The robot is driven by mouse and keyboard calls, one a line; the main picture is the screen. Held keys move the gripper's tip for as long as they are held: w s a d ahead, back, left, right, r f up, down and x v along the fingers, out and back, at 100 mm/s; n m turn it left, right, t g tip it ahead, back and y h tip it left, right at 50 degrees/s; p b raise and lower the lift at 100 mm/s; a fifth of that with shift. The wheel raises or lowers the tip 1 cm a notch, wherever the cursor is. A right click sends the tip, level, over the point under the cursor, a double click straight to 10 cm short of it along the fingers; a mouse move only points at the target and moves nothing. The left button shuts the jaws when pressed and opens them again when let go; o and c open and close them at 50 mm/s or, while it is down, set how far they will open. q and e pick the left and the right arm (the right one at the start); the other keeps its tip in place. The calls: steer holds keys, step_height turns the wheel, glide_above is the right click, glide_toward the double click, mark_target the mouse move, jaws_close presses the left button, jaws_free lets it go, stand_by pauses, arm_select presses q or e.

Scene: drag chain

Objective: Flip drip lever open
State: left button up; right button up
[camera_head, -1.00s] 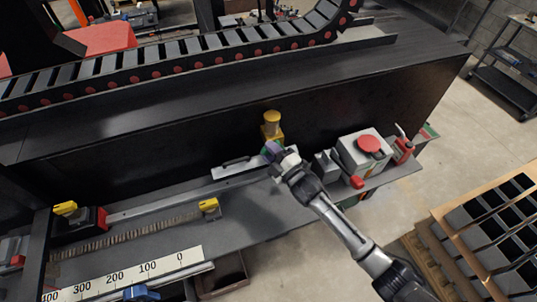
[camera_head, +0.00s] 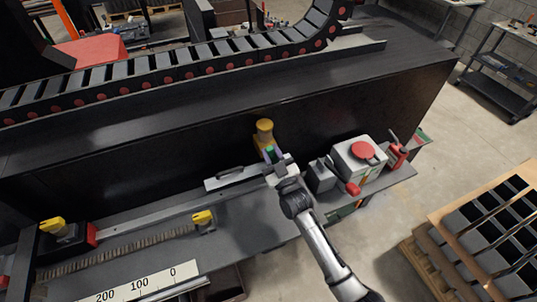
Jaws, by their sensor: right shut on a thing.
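A yellow-capped oiler-like device (camera_head: 265,132) stands against the dark panel at the back of the ledge. It may carry the drip lever, but the lever itself is too small or hidden to make out. My right gripper (camera_head: 273,158) is right at the front of this device, its arm reaching up from the lower right. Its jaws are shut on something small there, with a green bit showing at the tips. The gripper hides the lower part of the device. My left gripper is not in view.
A grey box with a red button (camera_head: 362,151) and a red-handled part (camera_head: 397,153) stand right of the gripper. A handled plate (camera_head: 236,175) lies left. A scale (camera_head: 140,284) and yellow knobs (camera_head: 203,217) are at lower left. The drag chain (camera_head: 170,68) runs above.

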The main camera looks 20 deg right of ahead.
steer(key=shift+d+f+m+h, duration=0.25)
steer(key=shift+m+h, duration=0.25)
steer(key=shift+m, duration=0.4)
steer(key=shift+d+f+m+h, duration=0.25)
steer(key=shift+m+h, duration=0.25)
steer(key=shift+m, duration=0.7)
steer(key=o, duration=0.9)
steer(key=shift+r, duration=0.3)
steer(key=b+v, duration=0.2)
steer(key=v, duration=1.1)
steer(key=shift+s+a+f, duration=0.1)
steer(key=shift+s+f, duration=0.1)
steer(key=shift+s, duration=0.1)
